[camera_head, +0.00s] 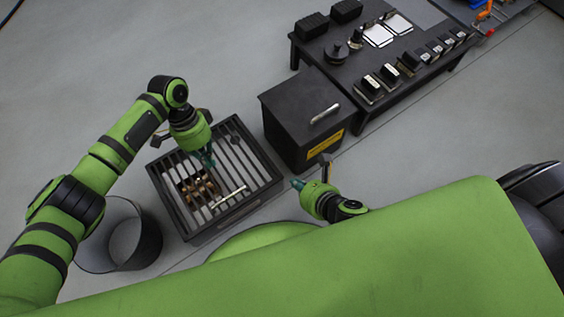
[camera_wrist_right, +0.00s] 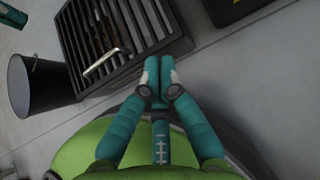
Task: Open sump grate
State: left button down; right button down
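The sump grate (camera_head: 256,167) is a dark slatted grate in a box frame on the floor, left of centre in the head view. A light bar handle (camera_head: 228,197) lies across its near part, and brown pieces (camera_head: 196,188) show at its left part. The grate (camera_wrist_right: 150,22) and its handle (camera_wrist_right: 106,62) also show at the top of the right wrist view. My left gripper (camera_head: 208,160) points down over the grate; its fingertips are too small to judge. My right gripper (camera_head: 297,184) is right of the grate, apart from it. Its fingers (camera_wrist_right: 158,75) are together with nothing visible between them.
A dark bin (camera_head: 120,235) stands left of the grate. A black cabinet (camera_head: 285,105) with a handle and yellow label stands behind it to the right. A black table (camera_head: 350,80) with several small items is further back. Open floor lies at upper left.

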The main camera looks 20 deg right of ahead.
jog(key=w+f, duration=0.1)
jog(key=w, duration=0.1)
jog(key=w+a+f, duration=0.1)
jog(key=w+f, duration=0.1)
jog(key=w, duration=0.1)
jog(key=w+a+f, duration=0.1)
jog(key=w, duration=0.2)
jog(key=shift+f, duration=0.15)
jog(key=shift+w+r, duration=0.15)
jog(key=shift+r, duration=0.25)
dwell(1.2)
pick_arm(q)
jog(key=c, duration=1.1)
grip_release()
